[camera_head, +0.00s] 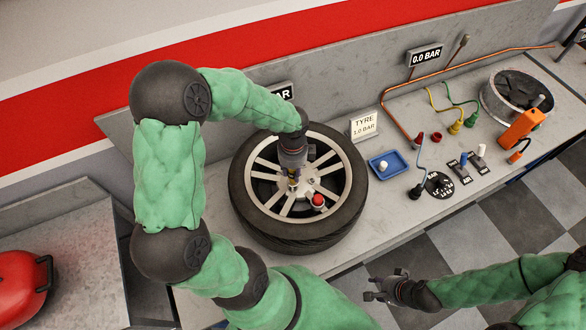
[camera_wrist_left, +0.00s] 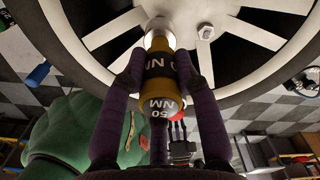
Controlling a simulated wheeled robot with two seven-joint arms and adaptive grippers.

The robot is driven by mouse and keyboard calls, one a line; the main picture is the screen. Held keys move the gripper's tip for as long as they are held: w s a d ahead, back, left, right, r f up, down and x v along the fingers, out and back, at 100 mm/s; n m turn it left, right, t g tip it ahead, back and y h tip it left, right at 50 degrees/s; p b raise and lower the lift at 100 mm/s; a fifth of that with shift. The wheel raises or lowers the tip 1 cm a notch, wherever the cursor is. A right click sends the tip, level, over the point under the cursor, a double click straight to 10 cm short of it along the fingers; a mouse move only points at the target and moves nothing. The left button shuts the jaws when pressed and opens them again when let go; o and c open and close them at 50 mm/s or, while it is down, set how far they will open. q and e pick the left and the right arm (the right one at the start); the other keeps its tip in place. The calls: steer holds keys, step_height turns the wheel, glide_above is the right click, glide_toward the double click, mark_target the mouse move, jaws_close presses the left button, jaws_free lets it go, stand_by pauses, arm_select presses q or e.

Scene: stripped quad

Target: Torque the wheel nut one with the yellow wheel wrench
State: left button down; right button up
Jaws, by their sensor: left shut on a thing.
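The yellow wheel wrench (camera_wrist_left: 161,104), with dark bands marked NM, is between the two fingers of my left gripper (camera_wrist_left: 163,78), which is shut on it. Its silver end (camera_wrist_left: 158,30) is against the wheel's spoked hub; the nut under it is hidden. In the head view my left gripper (camera_head: 292,172) points down at the wheel (camera_head: 250,207), with a bit of the yellow wrench (camera_head: 293,183) showing below. Another nut (camera_wrist_left: 205,32) shows beside the wrench end. My right gripper (camera_head: 375,289) is empty and looks open, in front of the bench.
A red-topped item (camera_head: 318,200) sits at the wheel's lower right. A red case (camera_head: 20,285) is at lower left.

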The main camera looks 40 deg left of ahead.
arm_select(q)
steer(key=shift+f+n+b, duration=0.25)
steer(key=shift+n+b, duration=0.15)
steer(key=shift+n, duration=0.3)
steer(key=n+b, duration=0.1)
steer(key=n, duration=0.2)
steer(key=shift+r, duration=0.1)
stand_by(0.5)
stand_by(0.4)
steer(key=shift+f+b, duration=1)
steer(key=shift+f, duration=0.3)
steer(key=shift+r+m+p, duration=0.15)
steer(key=shift+m+p, duration=0.35)
steer(key=shift+p, duration=0.1)
steer(key=shift+m, duration=0.5)
